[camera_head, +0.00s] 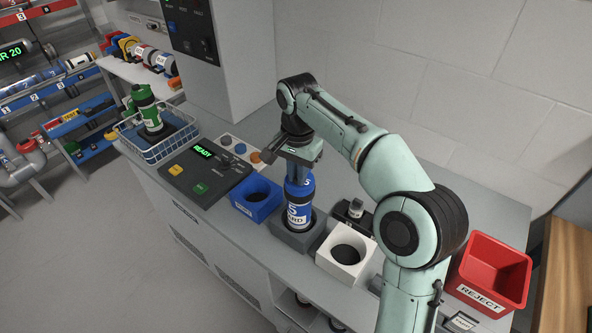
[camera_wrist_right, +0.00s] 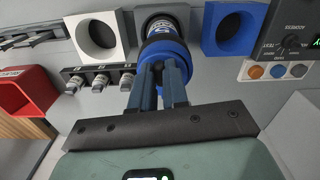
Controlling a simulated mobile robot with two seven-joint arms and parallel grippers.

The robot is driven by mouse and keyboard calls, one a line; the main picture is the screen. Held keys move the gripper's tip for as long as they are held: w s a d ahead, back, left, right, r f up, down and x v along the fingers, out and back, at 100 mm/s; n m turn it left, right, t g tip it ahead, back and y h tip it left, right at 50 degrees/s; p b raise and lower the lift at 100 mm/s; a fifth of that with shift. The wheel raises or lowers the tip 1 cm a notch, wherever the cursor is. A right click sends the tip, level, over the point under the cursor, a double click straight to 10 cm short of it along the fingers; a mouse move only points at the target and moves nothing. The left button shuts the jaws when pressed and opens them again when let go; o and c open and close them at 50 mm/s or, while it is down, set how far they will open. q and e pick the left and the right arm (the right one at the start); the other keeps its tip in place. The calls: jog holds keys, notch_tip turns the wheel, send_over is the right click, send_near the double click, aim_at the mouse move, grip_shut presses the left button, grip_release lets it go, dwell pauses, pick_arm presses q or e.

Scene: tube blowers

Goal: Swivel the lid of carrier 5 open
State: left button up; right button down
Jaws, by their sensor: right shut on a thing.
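Carrier 5 (camera_head: 299,208) is a blue cylinder with a white label and a "5". It stands upright in the grey holder (camera_head: 290,239) on the counter. It also shows in the wrist view (camera_wrist_right: 164,45), with a black band near its top end. My right gripper (camera_head: 301,172) comes down from above and is shut on the lid at the top of carrier 5. In the wrist view its two fingers (camera_wrist_right: 169,84) meet at the blue top end. The fingers hide part of the lid, so I cannot tell whether it is turned. My left gripper is not in view.
A blue holder (camera_head: 244,205) is left of the carrier and a white holder (camera_head: 329,258) right of it. A READY panel (camera_head: 190,178) and a wire basket (camera_head: 127,133) with a green carrier (camera_head: 149,112) are farther left. A red REJECT bin (camera_head: 487,259) stands at right.

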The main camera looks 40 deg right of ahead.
aim_at(311, 185)
jog(key=n, duration=0.1)
jog(key=s+n, duration=0.1)
jog(key=n, duration=0.1)
jog(key=shift+s+d+p, duration=0.15)
jog(key=shift+d+p, duration=0.2)
jog(key=shift+d, duration=0.05)
jog(key=n, duration=0.2)
jog(key=s+d+n, duration=0.1)
jog(key=n, duration=0.1)
jog(key=shift+d+p, duration=0.15)
jog(key=shift+p, duration=0.2)
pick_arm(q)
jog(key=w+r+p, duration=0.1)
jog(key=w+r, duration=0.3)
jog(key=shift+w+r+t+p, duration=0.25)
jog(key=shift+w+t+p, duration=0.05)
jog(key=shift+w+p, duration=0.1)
pick_arm(e)
jog(key=w+d+n, duration=0.1)
jog(key=d+n, duration=0.6)
jog(key=n, duration=1.1)
jog(key=shift+w+d, duration=0.15)
jog(key=shift+w, duration=0.2)
